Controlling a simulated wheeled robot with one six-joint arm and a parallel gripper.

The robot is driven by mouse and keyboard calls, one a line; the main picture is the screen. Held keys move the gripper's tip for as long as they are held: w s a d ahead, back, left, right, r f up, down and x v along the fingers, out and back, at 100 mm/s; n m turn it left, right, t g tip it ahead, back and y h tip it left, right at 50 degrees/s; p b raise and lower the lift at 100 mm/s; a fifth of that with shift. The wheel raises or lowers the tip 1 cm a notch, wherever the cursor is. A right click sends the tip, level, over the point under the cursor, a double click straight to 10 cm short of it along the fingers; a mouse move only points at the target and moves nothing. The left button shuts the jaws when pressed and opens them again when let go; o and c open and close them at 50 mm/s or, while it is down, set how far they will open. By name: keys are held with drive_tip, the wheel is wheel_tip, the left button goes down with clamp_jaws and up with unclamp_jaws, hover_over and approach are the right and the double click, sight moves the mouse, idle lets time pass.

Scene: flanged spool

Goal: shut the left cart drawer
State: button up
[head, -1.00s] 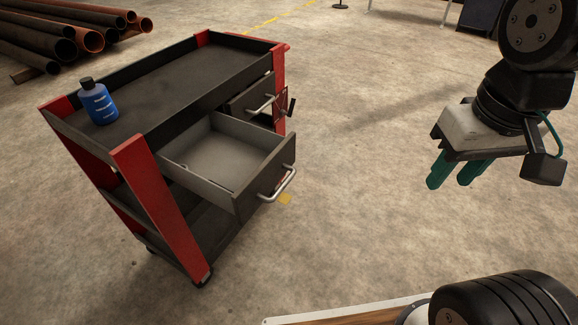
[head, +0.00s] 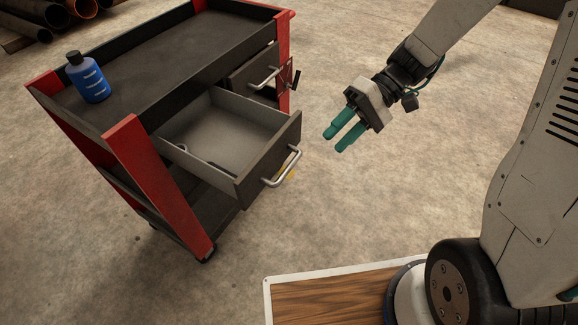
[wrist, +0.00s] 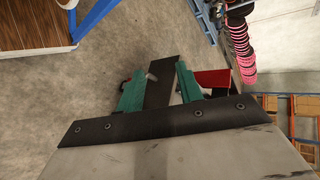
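The left cart drawer (head: 268,160) is pulled well out of the cart (head: 140,160); its grey inside shows, with small items partly visible at the left. Its metal bar handle (head: 286,167) is on the dark front panel. My gripper (head: 337,142) is in the air to the right of the drawer front, apart from it, its teal fingers pointing down-left toward it. The fingers are spread with nothing between them. In the wrist view the dark drawer front (wrist: 162,88) shows beyond and between the fingers (wrist: 160,85).
A blue bottle (head: 88,80) stands on the cart top at the left. The right drawer (head: 254,72) has its own handle and sits much farther in. Pipes (head: 45,12) lie at the back left. The concrete floor (head: 350,215) right of the cart is clear.

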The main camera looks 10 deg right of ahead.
sight(289, 166)
drive_tip(key=w+a+f+m+t+y, duration=0.1)
drive_tip(key=w+f+t+y, duration=0.15)
drive_tip(key=f, duration=0.55)
drive_tip(key=w+a+f+m+t+y, duration=0.15)
drive_tip(key=w+f+y, duration=0.25)
drive_tip(key=f, duration=0.4)
drive_tip(key=shift+g+h, duration=0.25)
drive_tip(key=shift+g, duration=0.15)
drive_tip(key=a, duration=0.5)
drive_tip(key=a+f, duration=0.1)
drive_tip(key=a, duration=0.1)
drive_tip(key=shift+s+a, duration=0.15)
drive_tip(key=shift+s, duration=0.15)
clamp_jaws()
